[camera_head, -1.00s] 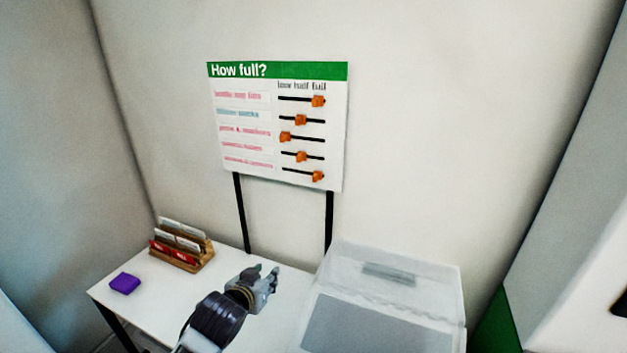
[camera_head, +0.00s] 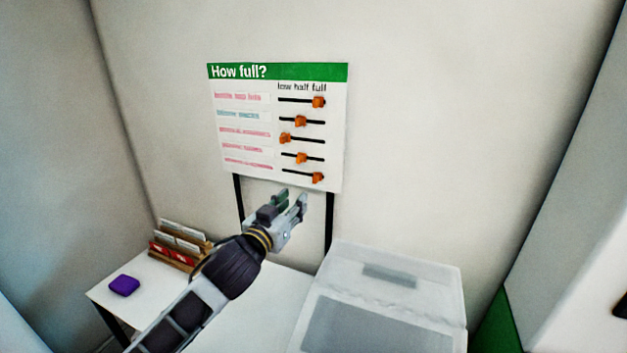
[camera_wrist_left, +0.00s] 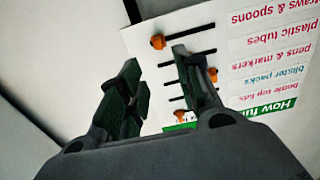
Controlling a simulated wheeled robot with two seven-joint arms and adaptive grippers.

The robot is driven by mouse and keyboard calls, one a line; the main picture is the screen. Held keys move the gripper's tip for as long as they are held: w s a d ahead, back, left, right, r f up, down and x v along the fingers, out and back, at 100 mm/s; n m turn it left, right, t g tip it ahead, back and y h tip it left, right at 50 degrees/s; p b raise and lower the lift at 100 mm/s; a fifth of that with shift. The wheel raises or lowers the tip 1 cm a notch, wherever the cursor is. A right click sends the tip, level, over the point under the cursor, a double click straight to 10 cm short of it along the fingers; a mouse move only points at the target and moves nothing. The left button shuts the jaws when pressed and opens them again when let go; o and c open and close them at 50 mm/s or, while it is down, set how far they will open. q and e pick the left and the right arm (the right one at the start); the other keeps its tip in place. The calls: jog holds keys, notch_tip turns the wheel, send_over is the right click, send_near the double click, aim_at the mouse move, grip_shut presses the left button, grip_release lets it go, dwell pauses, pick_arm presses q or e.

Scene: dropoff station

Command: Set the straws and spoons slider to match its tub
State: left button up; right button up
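The "How full?" board (camera_head: 270,72) stands on two black legs at the back of the table. Its lowest row carries the straws and spoons label (camera_head: 248,164), legible upside down in the wrist view (camera_wrist_left: 283,14). That row's orange slider knob (camera_head: 317,177) sits near the right, "full" end of its black track; it also shows in the left wrist view (camera_wrist_left: 158,42). My left gripper (camera_head: 292,194) is open and empty, just below the board's lower edge in the head view. In the wrist view its fingers (camera_wrist_left: 156,60) overlap the tracks. My right gripper is out of view.
A translucent lidded bin (camera_head: 440,285) stands at the right; I cannot tell its contents. A wooden card rack (camera_head: 175,262) and a purple block (camera_head: 124,285) are on the white table (camera_head: 265,310) at the left. Other orange knobs (camera_head: 301,158) sit on the tracks above.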

aim_at(314, 178)
pick_arm(q)
jog(key=shift+r, duration=0.2)
jog(key=shift+w+d, duration=0.1)
jog(key=shift+w, duration=0.05)
jog(key=shift+p+x, duration=1.3)
jog(key=shift+x, duration=5.45)
jog(key=shift+c, duration=0.4)
grip_shut()
